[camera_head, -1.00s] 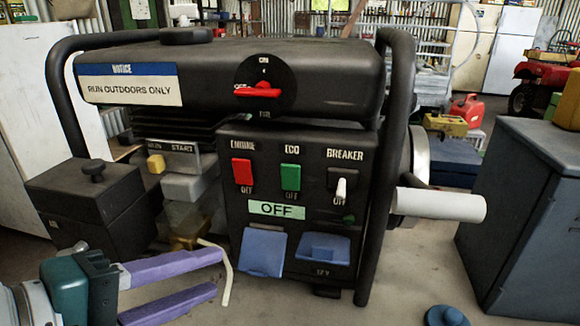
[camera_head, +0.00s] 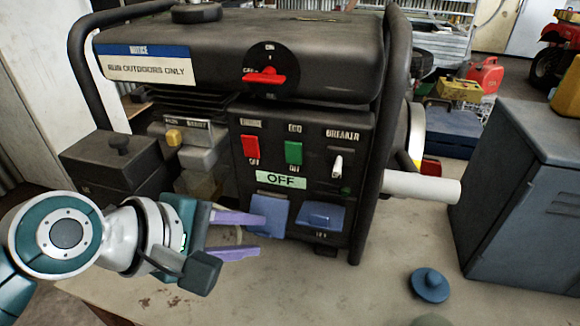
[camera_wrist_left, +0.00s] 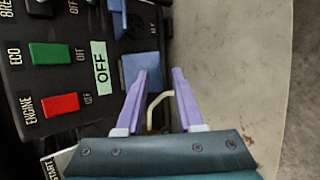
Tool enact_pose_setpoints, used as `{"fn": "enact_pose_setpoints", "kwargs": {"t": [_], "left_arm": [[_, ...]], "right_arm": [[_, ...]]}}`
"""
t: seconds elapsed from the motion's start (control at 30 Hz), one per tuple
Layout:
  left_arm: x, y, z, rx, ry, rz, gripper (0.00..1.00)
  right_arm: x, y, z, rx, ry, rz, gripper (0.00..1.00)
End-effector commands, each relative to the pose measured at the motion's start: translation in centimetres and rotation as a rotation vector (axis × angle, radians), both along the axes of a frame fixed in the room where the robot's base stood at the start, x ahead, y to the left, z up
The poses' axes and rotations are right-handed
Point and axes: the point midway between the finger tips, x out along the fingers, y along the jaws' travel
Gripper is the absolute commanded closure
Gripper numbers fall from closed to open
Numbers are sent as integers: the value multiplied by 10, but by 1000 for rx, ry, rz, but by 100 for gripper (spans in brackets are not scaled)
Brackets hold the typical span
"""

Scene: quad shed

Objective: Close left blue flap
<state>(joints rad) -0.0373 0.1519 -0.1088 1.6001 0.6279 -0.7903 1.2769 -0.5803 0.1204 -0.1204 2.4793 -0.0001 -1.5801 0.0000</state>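The generator's left blue flap (camera_head: 268,216) is under the OFF display on the front panel. It looks tilted, but I cannot tell how far it stands from the panel. It also shows in the left wrist view (camera_wrist_left: 141,66), just beyond one fingertip. My left gripper (camera_head: 242,232) is open and empty, with purple fingers pointing right towards this flap. The upper fingertip overlaps the flap's left edge in the head view; contact is unclear. In the left wrist view the two fingers (camera_wrist_left: 161,76) are spread apart. My right gripper is not in view.
The right blue flap (camera_head: 321,216) is beside the left one. A pale cord (camera_wrist_left: 155,103) curves between my fingers in the wrist view. A blue round knob (camera_head: 430,285) lies on the bench right of the generator, near a grey metal box (camera_head: 525,200).

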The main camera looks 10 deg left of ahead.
Motion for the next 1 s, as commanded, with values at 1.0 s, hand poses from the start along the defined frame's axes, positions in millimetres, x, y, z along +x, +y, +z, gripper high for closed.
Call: {"fn": "enact_pose_setpoints", "kwargs": {"t": [1.0], "left_arm": [[4, -2, -3, 0, -1, 0, 100]], "right_arm": [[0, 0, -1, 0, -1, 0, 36]]}}
